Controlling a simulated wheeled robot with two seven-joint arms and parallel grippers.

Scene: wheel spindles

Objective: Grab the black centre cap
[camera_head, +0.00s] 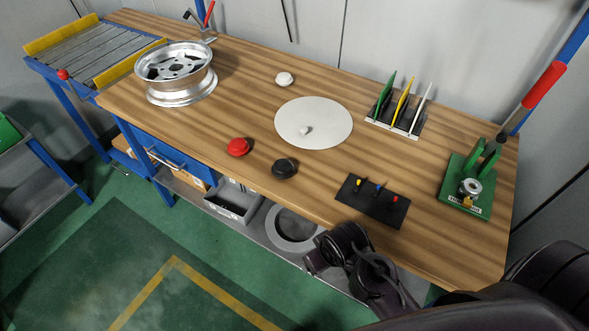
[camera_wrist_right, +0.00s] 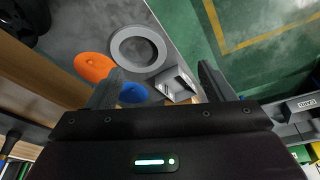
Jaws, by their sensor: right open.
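The black centre cap (camera_head: 285,168) lies on the wooden table near its front edge, just right of and in front of a red cap (camera_head: 238,147). A white cap (camera_head: 284,79) lies farther back. My right arm (camera_head: 365,265) is dark and sits at the front edge of the table, right of and nearer than the black cap, not touching it. In the right wrist view my right gripper (camera_wrist_right: 163,82) has its two fingers spread apart with nothing held. I cannot make out the black cap there. My left gripper is not in view.
A white disc (camera_head: 313,122) with a small knob lies mid-table. A black pegged plate (camera_head: 372,201), a panel rack (camera_head: 398,112), a green press (camera_head: 470,185) and a silver wheel rim (camera_head: 178,75) stand around. The shelf below holds a grey ring (camera_wrist_right: 138,50) and an orange disc (camera_wrist_right: 94,67).

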